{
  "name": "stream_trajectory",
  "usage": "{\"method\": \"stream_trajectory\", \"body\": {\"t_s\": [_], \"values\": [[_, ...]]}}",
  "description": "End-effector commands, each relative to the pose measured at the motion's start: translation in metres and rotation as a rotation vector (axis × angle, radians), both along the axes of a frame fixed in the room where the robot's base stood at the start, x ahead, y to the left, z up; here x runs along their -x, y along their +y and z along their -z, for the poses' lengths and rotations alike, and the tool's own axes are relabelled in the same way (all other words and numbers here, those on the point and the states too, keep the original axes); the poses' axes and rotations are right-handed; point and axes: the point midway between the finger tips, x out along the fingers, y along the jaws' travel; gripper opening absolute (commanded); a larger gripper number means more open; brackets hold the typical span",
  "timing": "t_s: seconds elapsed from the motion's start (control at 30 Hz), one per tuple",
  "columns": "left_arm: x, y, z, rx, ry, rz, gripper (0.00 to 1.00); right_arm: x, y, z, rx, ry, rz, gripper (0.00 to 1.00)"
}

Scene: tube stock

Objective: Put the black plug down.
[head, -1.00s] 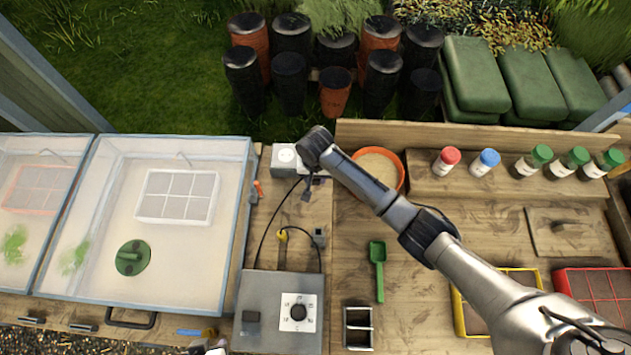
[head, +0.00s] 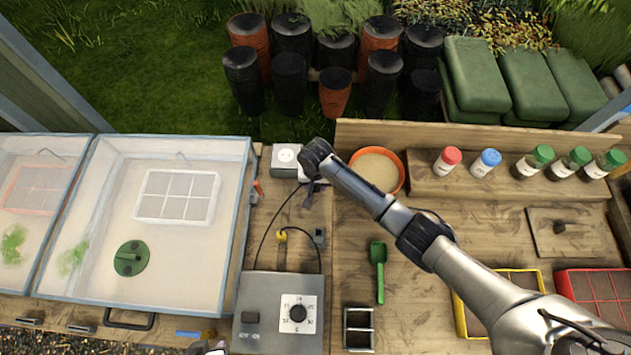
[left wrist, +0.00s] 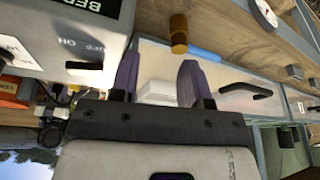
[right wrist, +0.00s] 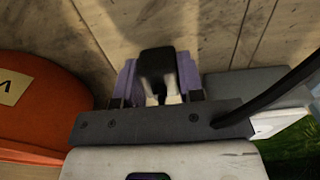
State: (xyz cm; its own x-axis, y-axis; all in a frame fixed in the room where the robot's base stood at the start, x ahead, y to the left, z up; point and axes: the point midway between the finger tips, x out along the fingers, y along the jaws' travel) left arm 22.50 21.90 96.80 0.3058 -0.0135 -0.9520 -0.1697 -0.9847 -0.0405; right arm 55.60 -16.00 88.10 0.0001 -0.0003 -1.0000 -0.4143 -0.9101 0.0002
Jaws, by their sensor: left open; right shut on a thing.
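I cannot tell whether the plug touches the wood. My left gripper (left wrist: 158,82) is open and empty in the left wrist view, by the bench's front edge; only its tip shows in the head view.
A grey control box (head: 278,315) with a dial stands at the front, with black cables behind it. A yellow-marked connector (head: 283,236) lies nearby. An orange bowl (head: 403,176) is right of the gripper, the clear propagator (head: 240,215) left. Open bench lies around the green scoop (head: 378,270).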

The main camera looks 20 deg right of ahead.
Motion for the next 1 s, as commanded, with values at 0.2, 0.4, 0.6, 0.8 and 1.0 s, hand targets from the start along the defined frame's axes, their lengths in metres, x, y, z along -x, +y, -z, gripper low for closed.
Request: {"method": "stream_trajectory", "body": {"t_s": [0.2,0.4,0.6,0.8,1.0], "values": [[0.0,0.0,0.0,0.001,0.0,-0.001,0.43,0.0,0.0,0.003,0.0,0.0,-0.001,0.0],[0.0,-0.002,0.0,0.008,0.0,-0.005,0.43,0.0,0.0,0.003,0.0,0.0,0.0,0.54],[0.0,-0.004,0.0,0.014,0.0,-0.009,0.43,0.0,0.0,0.003,0.0,0.0,0.0,0.61],[0.0,-0.004,0.0,0.014,0.0,-0.009,0.43,0.0,0.0,-0.002,0.0,-0.002,0.0,0.61],[0.0,-0.003,-0.006,0.009,0.0,-0.006,0.43,-0.001,0.001,-0.034,-0.001,-0.004,-0.001,0.61]]}}
